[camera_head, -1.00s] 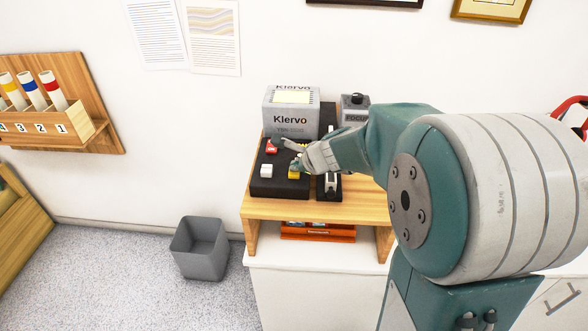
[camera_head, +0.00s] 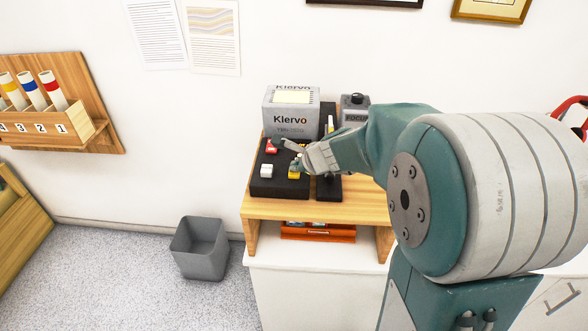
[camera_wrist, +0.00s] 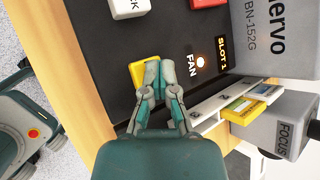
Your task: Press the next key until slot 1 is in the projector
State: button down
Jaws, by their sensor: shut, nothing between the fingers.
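The grey projector (camera_head: 291,110) stands at the back of the wooden stand, behind a black key panel (camera_wrist: 95,60). In the wrist view its small display (camera_wrist: 222,49) reads "SLOT 1", and a lamp labelled FAN (camera_wrist: 200,62) glows. The panel has a yellow key (camera_wrist: 137,74), a white key (camera_wrist: 128,7) with a label ending "CK", and a red key (camera_head: 271,147). My gripper (camera_wrist: 160,70) is shut and empty, its tips over or just beside the yellow key; contact is unclear. The yellow key's label is not visible.
A slide carrier (camera_wrist: 225,102) with coloured slides lies beside the panel, by the grey FOCUS box (camera_wrist: 275,125). A rack of numbered tubes (camera_head: 40,98) hangs at left. A grey bin (camera_head: 200,248) stands on the floor.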

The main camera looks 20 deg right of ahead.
aim_at(296, 173)
jog(key=shift+r, duration=3.55)
jog(key=s+a+n+g+h, duration=0.1)
jog(key=s+a+n, duration=0.1)
jog(key=s+n, duration=0.9)
jog(key=s+a+n+g+h, duration=0.2)
jog(key=s+n, duration=1)
jog(key=s, duration=0.4)
jog(key=shift+r, duration=0.15)
